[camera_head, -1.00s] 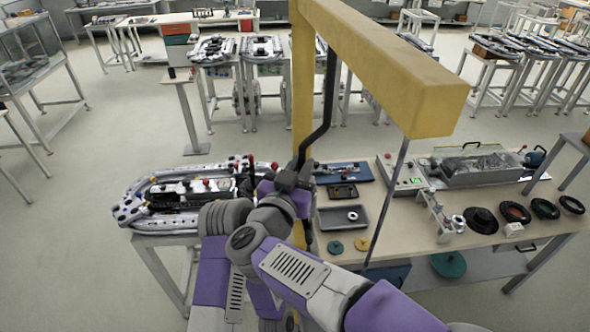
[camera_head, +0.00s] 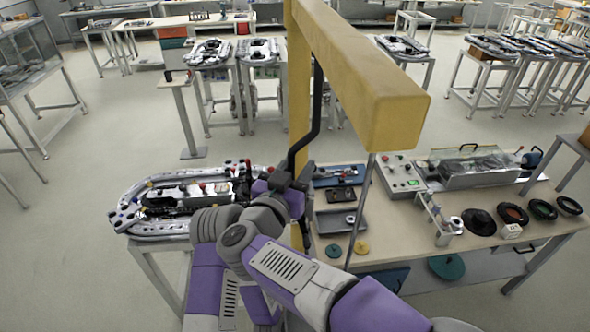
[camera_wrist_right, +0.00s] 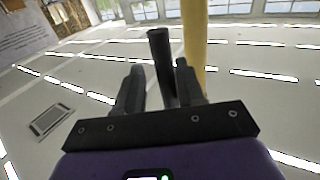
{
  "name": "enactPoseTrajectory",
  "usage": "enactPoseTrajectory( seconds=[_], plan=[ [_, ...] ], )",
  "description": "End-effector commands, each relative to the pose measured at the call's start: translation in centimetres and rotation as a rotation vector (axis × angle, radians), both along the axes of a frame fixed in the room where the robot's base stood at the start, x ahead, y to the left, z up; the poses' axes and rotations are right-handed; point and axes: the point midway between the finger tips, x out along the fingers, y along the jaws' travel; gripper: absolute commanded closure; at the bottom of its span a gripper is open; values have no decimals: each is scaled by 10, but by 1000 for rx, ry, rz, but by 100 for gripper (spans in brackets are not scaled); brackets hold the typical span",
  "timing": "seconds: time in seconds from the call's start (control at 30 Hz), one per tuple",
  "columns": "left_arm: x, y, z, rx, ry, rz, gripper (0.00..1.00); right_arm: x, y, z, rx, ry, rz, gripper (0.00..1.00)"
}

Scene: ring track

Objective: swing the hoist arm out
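The hoist is a yellow post (camera_head: 299,90) with a thick yellow hoist arm (camera_head: 362,75) reaching toward me and to the right. A black bent handle rod (camera_head: 318,110) hangs down beside the post. My right gripper (camera_head: 290,182) is at the rod's lower end, left of the post. In the right wrist view the black rod (camera_wrist_right: 163,65) stands between the two fingers (camera_wrist_right: 160,88), which look closed on it; the yellow post (camera_wrist_right: 194,45) is just behind. A thin grey line (camera_head: 361,210) hangs from the arm's near end. My left gripper is not in view.
A workbench (camera_head: 400,228) right of the post carries trays, a control box (camera_head: 400,177), a clear-covered case (camera_head: 470,167) and several dark rings. A stand with a silver oval track (camera_head: 150,232) is at the left. Open floor (camera_head: 90,170) lies beyond it.

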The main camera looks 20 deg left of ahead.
Motion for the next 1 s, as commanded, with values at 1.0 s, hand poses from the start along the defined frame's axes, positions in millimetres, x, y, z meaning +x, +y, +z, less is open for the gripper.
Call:
enactPoseTrajectory(
  seconds=[1.0],
  plan=[
    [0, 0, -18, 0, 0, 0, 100, -78, 3, -1, -1, 2, 5, 62]
  ],
)
